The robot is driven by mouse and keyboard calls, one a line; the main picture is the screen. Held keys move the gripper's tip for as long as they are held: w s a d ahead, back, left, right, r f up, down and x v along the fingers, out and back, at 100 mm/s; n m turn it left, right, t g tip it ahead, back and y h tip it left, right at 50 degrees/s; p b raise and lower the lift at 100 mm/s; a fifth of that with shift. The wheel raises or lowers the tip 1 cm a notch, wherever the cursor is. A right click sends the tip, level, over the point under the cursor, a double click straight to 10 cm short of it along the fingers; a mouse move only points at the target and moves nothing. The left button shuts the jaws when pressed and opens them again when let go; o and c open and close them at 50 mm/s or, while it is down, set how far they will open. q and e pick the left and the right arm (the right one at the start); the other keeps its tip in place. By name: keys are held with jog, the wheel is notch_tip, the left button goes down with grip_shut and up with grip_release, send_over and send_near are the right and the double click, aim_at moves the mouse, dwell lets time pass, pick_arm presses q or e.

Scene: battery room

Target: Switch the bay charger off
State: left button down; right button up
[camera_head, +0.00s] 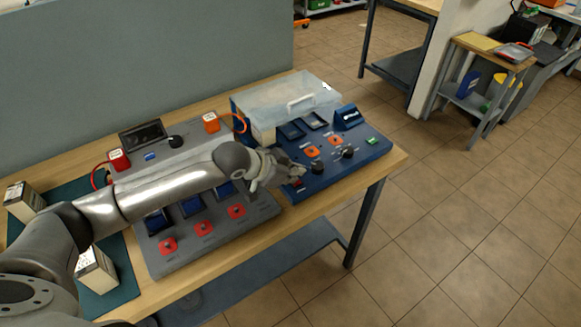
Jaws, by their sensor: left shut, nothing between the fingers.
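The blue charger panel (345,165) lies at the right end of the wooden bench. On it are a red switch (298,184) near the front left corner, two black knobs (317,168), two orange squares (312,152) and a green button (372,142). My left gripper (300,174) is shut and empty, over the panel's left part right beside the red switch. I cannot tell whether it touches the switch. The gripper hides part of the panel's left side. My right gripper is not in view.
A grey panel (215,234) with red buttons stands under my left arm. A clear-lidded box (285,104) stands behind the blue panel. Red (119,159) and orange (211,122) cable plugs sit at the back. White-sided batteries (22,200) stand left. Open floor lies right.

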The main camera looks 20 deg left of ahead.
aim_at(295, 184)
pick_arm(q)
jog(key=shift+s+d, duration=0.1)
jog(key=shift+d, duration=0.05)
jog(key=shift+r, duration=0.15)
jog(key=shift+r+p, duration=0.25)
jog(key=shift+p, duration=0.15)
jog(key=r+p, duration=0.4)
jog(key=shift+s+d, duration=0.1)
jog(key=shift+d, duration=0.1)
jog(key=shift+s+a+b, duration=0.3)
jog(key=shift+s+b, duration=0.05)
jog(key=shift+s, duration=0.15)
jog(key=b+v, duration=0.1)
jog(key=v, duration=0.7)
jog(key=shift+s+r, duration=0.15)
jog(key=shift+r, duration=0.15)
jog(key=shift+a, duration=0.1)
